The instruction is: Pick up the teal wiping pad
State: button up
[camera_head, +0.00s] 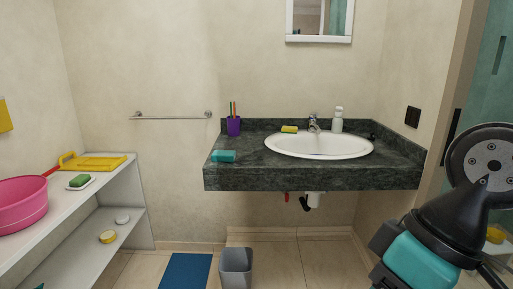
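The teal wiping pad (223,156) lies flat at the left front corner of the dark stone counter (260,180), left of the sink. Nothing covers it. My arm shows at the lower right, with dark parts and a teal block on it. I cannot make out the fingertips of my gripper there, nor whether they are open or shut. My arm is well apart from the pad on the counter.
The counter bears a white basin (318,145), purple cup (233,126), yellow sponge (289,129) and soap bottle (337,120). A white shelf (125,185) with a pink tub (22,203) stands left. A grey bin (235,266) and blue mat (186,271) are on the floor.

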aim_at(217, 156)
jog(key=u, duration=0.1)
jog(key=i, duration=1.4)
jog(key=u, duration=0.55)
